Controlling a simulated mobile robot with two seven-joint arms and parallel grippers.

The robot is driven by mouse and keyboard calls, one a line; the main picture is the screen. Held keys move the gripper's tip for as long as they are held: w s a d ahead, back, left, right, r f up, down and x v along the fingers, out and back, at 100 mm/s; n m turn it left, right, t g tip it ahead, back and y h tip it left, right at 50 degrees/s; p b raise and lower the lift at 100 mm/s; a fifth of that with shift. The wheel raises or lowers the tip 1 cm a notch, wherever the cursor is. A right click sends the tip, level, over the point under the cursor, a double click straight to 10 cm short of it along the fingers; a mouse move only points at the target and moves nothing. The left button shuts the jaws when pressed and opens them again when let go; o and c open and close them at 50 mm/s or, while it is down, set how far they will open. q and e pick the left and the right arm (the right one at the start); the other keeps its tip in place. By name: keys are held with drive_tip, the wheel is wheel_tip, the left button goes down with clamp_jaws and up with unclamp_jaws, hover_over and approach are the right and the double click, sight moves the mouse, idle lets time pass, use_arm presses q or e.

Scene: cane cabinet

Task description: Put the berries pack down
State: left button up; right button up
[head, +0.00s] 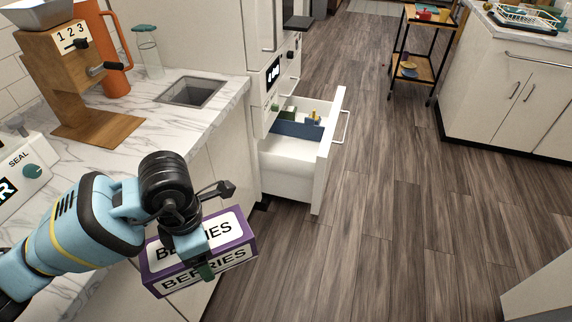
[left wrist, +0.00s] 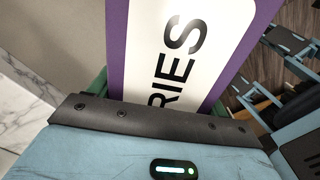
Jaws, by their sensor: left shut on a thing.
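The berries pack (head: 238,229) is a purple box with white labels reading BERRIES. My left gripper (head: 205,262) is shut on it and holds it in front of the counter's cabinet face, over the floor side. The pack also fills the middle of the left wrist view (left wrist: 165,50), where the left gripper's body (left wrist: 160,120) covers its lower part. The gripper hides part of the label in the head view.
A white drawer (head: 290,181) stands open beyond the pack, with some items at its back and bare space in front. The marble counter (head: 150,122) at left bears a wooden grinder (head: 75,80), an orange jug (head: 108,50) and a recessed opening (head: 190,91). The wood floor (head: 400,200) is clear.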

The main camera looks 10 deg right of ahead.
use_arm(q)
drive_tip(key=s+a+f+m, duration=0.2)
drive_tip(key=a+f+m, duration=0.2)
drive_tip(key=m, duration=0.7)
drive_tip(key=s+a+f+m+p, duration=0.1)
drive_tip(key=s+a+f+m, duration=0.2)
drive_tip(key=f+m, duration=0.3)
drive_tip(key=a+m, duration=0.1)
drive_tip(key=m, duration=0.4)
drive_tip(key=shift+a, duration=0.25)
drive_tip(key=shift+w+f, duration=0.1)
